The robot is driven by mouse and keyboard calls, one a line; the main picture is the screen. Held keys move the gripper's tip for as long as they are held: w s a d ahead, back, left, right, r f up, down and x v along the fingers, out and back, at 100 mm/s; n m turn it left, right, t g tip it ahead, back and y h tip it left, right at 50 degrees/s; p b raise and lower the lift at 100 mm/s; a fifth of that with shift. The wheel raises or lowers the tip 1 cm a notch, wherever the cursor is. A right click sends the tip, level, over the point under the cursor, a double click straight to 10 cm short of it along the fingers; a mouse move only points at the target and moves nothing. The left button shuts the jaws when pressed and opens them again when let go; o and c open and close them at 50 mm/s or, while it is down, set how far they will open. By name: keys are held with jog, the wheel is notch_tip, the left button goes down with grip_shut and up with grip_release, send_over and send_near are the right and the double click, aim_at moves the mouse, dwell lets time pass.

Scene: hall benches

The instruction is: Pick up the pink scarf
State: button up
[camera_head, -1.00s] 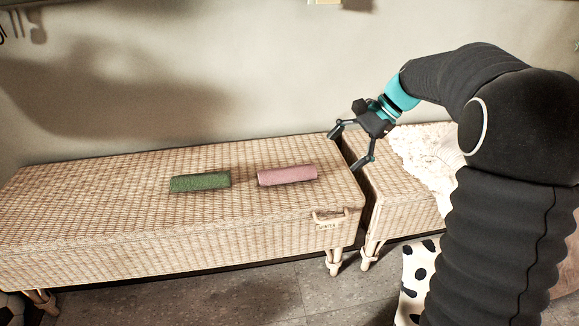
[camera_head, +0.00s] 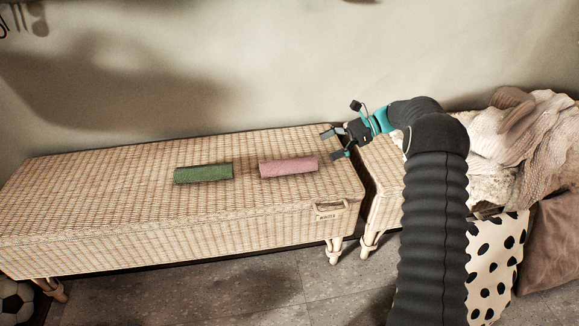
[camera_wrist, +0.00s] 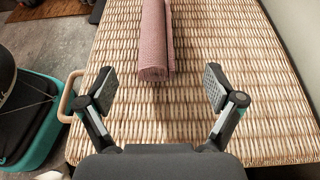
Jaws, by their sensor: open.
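The pink scarf (camera_head: 289,167) is a rolled bundle lying on the wicker bench (camera_head: 110,205), near its right end. In the wrist view the scarf (camera_wrist: 154,42) lies ahead of my gripper (camera_wrist: 160,89), with its near end just beyond and between the lines of the two fingers. My gripper is open and empty. In the head view my gripper (camera_head: 335,143) is to the right of the scarf, over the bench's right end, apart from it. The scarf's far end is cut off in the wrist view.
A green roll (camera_head: 203,173) lies left of the scarf with a small gap. A handle (camera_head: 331,209) is on the bench front. A second bench at right bears a crumpled blanket (camera_head: 512,140). A spotted cloth (camera_head: 497,265) and a ball (camera_head: 14,300) are low down. The wall is behind.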

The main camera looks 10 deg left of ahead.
aim_at(297, 165)
jog(key=x, duration=0.6)
jog(key=shift+s+f, duration=0.1)
jog(key=s+a+f, duration=0.1)
jog(key=a+f, duration=0.1)
jog(key=a, duration=0.1)
jog(key=shift+s+a+f+b, duration=0.1)
jog(key=shift+s+f+b, duration=0.2)
jog(key=shift+s+b, duration=0.1)
jog(key=shift+s+a+f, duration=0.15)
jog(key=shift+a+f, duration=0.05)
jog(key=shift+a, duration=0.25)
jog(key=c, duration=1.1)
